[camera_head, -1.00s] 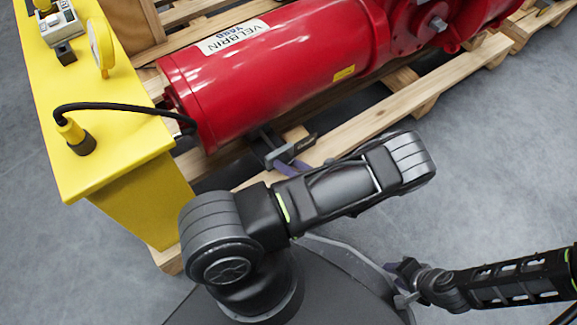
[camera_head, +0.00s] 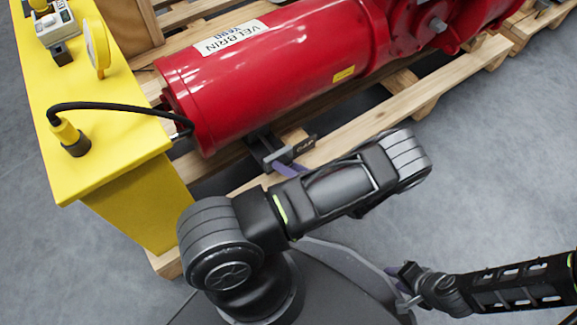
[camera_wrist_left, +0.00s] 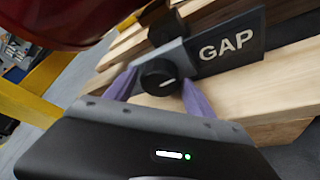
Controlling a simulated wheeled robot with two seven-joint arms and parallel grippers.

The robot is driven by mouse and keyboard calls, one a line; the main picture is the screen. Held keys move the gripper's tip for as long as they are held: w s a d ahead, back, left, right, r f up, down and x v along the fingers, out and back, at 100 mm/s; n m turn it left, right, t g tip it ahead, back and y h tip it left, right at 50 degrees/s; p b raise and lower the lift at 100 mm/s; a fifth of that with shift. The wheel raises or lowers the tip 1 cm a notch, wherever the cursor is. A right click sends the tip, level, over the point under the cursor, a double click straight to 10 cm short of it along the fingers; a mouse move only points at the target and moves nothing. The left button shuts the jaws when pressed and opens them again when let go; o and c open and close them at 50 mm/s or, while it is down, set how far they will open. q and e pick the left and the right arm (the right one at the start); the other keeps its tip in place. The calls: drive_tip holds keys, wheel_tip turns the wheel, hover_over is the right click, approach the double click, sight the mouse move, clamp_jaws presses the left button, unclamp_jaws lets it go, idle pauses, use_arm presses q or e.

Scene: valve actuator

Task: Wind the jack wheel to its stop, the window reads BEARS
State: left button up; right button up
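In the head view my left gripper (camera_head: 288,169) is partly hidden by my arm. My right gripper (camera_head: 405,284) is low on the right, away from the wheel.
The red actuator lies on a wooden pallet (camera_head: 430,90). A yellow stand (camera_head: 110,130) at the left carries a control box (camera_head: 57,28), a round yellow-rimmed gauge (camera_head: 98,47) and a plug with a black cable (camera_head: 125,106). Grey floor (camera_head: 500,170) is free at the right.

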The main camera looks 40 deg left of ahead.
use_arm(q)
drive_tip(key=shift+o, duration=0.6)
drive_tip(key=p+v, duration=0.2)
drive_tip(key=v, duration=0.5)
drive_tip(key=shift+d, duration=0.4)
drive_tip(key=shift+r, duration=0.15)
